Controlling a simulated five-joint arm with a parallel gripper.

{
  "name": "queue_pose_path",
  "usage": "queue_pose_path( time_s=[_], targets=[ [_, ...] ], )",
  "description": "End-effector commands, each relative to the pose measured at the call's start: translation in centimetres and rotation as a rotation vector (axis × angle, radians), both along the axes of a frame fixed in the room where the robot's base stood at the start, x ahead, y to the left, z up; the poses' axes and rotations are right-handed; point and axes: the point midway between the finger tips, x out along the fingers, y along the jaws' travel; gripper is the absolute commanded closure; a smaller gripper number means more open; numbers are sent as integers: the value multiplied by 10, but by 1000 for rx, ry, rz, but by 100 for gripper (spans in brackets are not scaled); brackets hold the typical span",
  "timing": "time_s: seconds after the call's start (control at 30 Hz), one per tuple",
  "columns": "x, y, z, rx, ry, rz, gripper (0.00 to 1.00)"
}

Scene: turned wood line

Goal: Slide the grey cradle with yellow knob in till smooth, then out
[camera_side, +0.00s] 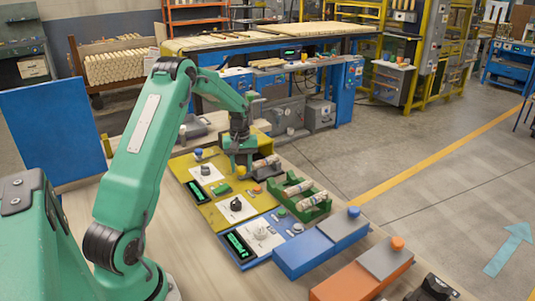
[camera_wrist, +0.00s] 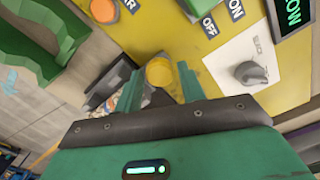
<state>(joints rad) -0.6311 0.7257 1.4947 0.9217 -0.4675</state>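The grey cradle (camera_side: 268,173) sits at the far end of the yellow station in the side view, with a light turned piece (camera_side: 265,161) lying on it. Part of the cradle (camera_wrist: 103,84) shows at the left of my gripper in the wrist view. The yellow knob (camera_wrist: 160,72) appears between my gripper's fingertips in the wrist view; contact cannot be told. My gripper (camera_wrist: 158,82) is open, its fingers apart. In the side view my gripper (camera_side: 239,163) is low beside the cradle and hides the knob.
The yellow panel (camera_side: 218,218) carries dials, buttons and a display (camera_side: 195,191). A green rack (camera_side: 302,210) with turned pieces stands right of it. Nearer are a blue housing (camera_side: 305,252) with a blue knob (camera_side: 354,211) and an orange housing (camera_side: 347,284) with an orange knob (camera_side: 397,243).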

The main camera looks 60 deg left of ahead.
Motion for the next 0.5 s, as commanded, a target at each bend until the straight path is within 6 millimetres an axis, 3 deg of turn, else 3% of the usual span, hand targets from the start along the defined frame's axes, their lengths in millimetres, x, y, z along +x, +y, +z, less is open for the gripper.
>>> queue_pose_path(
  time_s=[0.07, 0.27, 0.5],
  targets=[
    [0, 0, 0, 0, 0, 0, 62],
    [0, 0, 0, 0, 0, 0, 100],
    [1, 7, 1, 1, -2, 2, 100]
  ],
)
